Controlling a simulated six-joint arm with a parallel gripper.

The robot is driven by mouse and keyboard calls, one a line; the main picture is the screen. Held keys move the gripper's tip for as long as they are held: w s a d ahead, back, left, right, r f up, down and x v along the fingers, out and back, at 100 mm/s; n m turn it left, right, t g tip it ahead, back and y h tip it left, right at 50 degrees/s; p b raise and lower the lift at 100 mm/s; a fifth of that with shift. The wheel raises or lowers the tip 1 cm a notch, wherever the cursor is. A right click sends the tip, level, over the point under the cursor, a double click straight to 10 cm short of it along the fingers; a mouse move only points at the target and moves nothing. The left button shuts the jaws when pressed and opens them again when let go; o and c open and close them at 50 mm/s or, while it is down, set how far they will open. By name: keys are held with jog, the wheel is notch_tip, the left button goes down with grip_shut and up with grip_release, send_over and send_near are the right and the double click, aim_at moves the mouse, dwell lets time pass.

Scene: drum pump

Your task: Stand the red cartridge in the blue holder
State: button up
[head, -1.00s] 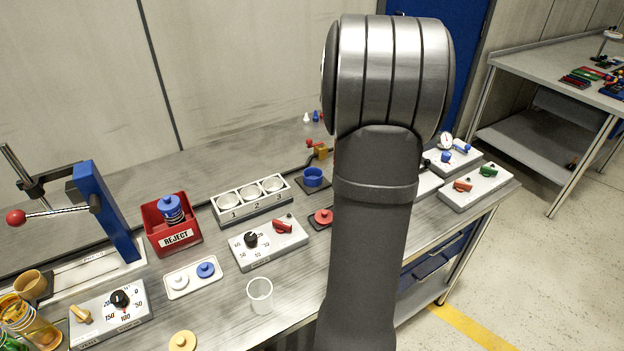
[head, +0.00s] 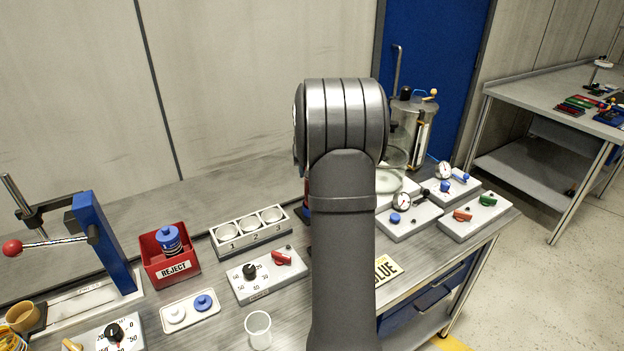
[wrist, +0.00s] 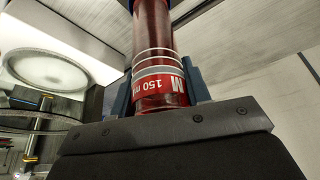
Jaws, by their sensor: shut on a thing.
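My gripper (wrist: 158,92) is shut on the red cartridge (wrist: 152,35), a dark red cylinder with white rings and a label reading "150 m", partly cut off. The blue-grey fingers sit on either side of it in the wrist view. In the head view my arm hides the gripper and nearly all of the cartridge; a thin red sliver (head: 306,187) shows at the arm's left edge. Just below it is a blue sliver of the holder (head: 303,212); the rest is hidden. I cannot tell whether the cartridge is in the holder or above it.
Left of the arm are a white block with three numbered cups (head: 248,230), a dial box (head: 262,279), a red reject bin (head: 171,268) and a clear cup (head: 258,330).

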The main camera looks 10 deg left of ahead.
jog(key=shift+f, duration=1.7)
jog(key=o, duration=1.4)
jog(key=v, duration=1.2)
